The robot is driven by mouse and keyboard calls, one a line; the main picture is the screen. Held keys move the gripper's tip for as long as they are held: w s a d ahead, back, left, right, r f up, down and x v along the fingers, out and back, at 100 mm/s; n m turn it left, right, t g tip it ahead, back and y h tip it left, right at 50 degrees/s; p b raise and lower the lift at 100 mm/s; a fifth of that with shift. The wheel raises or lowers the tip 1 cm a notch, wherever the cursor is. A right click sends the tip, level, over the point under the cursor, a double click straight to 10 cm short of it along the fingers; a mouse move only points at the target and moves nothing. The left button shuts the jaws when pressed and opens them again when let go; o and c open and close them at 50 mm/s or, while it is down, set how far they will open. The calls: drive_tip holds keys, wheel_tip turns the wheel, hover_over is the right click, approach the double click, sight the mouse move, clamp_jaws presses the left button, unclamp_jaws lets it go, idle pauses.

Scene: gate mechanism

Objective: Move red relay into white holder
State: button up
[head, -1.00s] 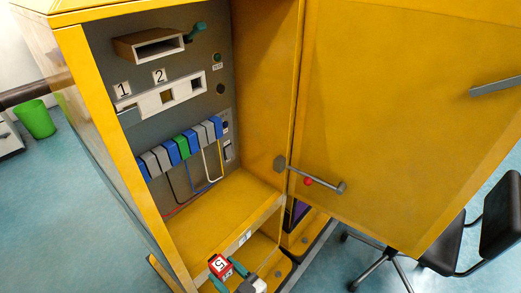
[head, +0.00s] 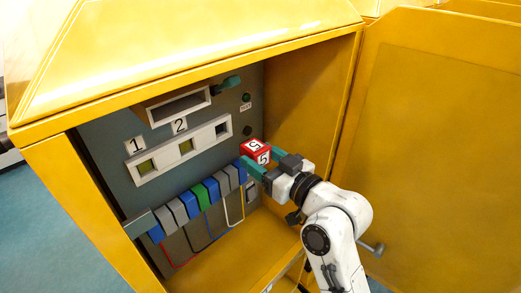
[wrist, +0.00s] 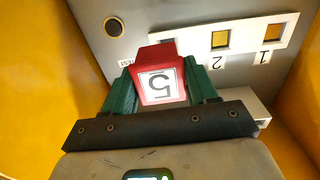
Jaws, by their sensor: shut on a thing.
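The red relay (head: 256,150), a block with white faces marked 5, is between the green fingers of my gripper (head: 268,162), which is shut on it. In the wrist view the relay (wrist: 160,75) shows its 5 face upside down. The white holder (head: 183,150) is a long strip on the grey panel with three square openings, with labels 1 and 2 above two of them. The relay is in front of the panel, right of and below the holder's right end, apart from it. In the wrist view the holder (wrist: 247,38) lies beyond and right of the relay.
A row of blue, grey and green blocks (head: 200,197) with wires sits below the holder. A white-rimmed box (head: 178,105) and a green lever (head: 230,82) are above it. The yellow cabinet's right wall (head: 310,100) and open door (head: 440,150) flank my arm.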

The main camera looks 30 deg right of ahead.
sight(261, 155)
drive_tip(key=shift+s+a+r+y, duration=0.1)
drive_tip(key=shift+a+r+y, duration=0.1)
drive_tip(key=shift+r, duration=0.25)
drive_tip(key=shift+a+r+y, duration=0.1)
drive_tip(key=shift+a+r, duration=0.05)
drive_tip(key=shift+r, duration=0.25)
drive_tip(key=shift+a, duration=0.1)
drive_tip(key=shift+x, duration=2.75)
drive_tip(key=shift+x, duration=1.15)
drive_tip(key=o, duration=1.2)
drive_tip(key=shift+f, duration=0.1)
drive_tip(key=b+v, duration=0.3)
drive_tip(key=v, duration=0.7)
drive_tip(key=shift+s+d, duration=0.2)
drive_tip(key=shift+s, duration=0.1)
